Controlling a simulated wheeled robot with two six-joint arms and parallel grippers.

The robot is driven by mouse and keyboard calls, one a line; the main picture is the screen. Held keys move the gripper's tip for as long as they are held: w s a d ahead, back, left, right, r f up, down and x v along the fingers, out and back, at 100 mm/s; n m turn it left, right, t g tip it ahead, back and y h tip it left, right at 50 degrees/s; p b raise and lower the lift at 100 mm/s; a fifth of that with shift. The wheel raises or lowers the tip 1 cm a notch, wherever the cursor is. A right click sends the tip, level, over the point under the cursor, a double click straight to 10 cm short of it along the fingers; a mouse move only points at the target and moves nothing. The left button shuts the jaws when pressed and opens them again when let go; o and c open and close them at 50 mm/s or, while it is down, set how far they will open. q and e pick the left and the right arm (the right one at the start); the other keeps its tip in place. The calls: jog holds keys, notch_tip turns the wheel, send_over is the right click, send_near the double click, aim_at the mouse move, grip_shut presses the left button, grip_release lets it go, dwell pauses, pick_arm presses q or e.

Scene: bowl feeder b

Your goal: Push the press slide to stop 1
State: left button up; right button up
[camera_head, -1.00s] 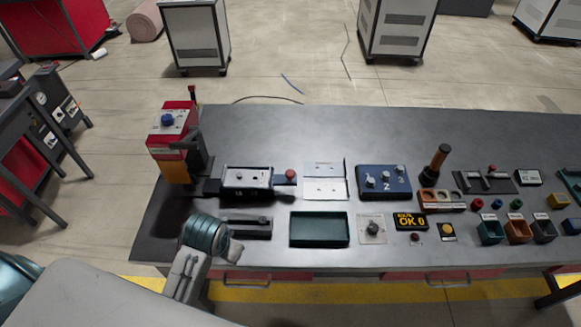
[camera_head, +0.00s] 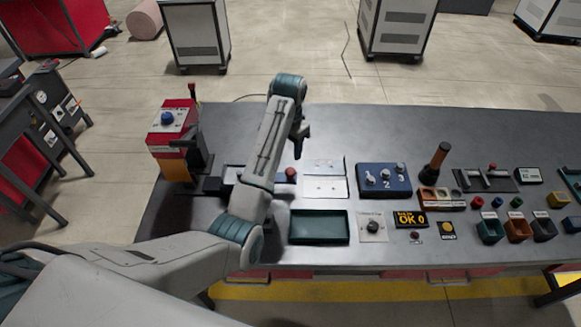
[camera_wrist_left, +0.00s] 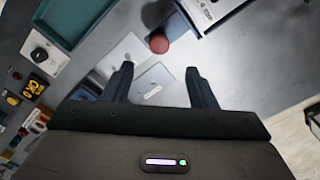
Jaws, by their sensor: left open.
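The press slide, a pale rail unit, is mostly hidden behind my left arm in the head view. Its red round knob (camera_head: 291,174) shows just right of the arm, on a blue end piece. In the wrist view the red knob (camera_wrist_left: 159,43) and part of the pale slide body (camera_wrist_left: 208,14) show at the top. My left gripper (camera_head: 299,150) is above the table, beyond the knob in the picture, pointing down. In the wrist view the open, empty fingers (camera_wrist_left: 160,72) sit apart from the knob, which shows beyond the gap between them. My right gripper is not in view.
The red and orange press (camera_head: 174,140) stands at the table's left end. The table's back strip is clear.

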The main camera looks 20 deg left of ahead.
aim_at(290, 170)
pick_arm(q)
jog(key=f+p, duration=0.1)
jog(key=f, duration=0.3)
jog(key=f+p, duration=0.2)
jog(key=f, duration=0.3)
jog(key=shift+w+d+f, duration=0.15)
jog(key=shift+w+f, duration=0.05)
jog(key=shift+f+p, duration=0.3)
jog(key=shift+f, duration=0.15)
jog(key=shift+c, duration=0.4)
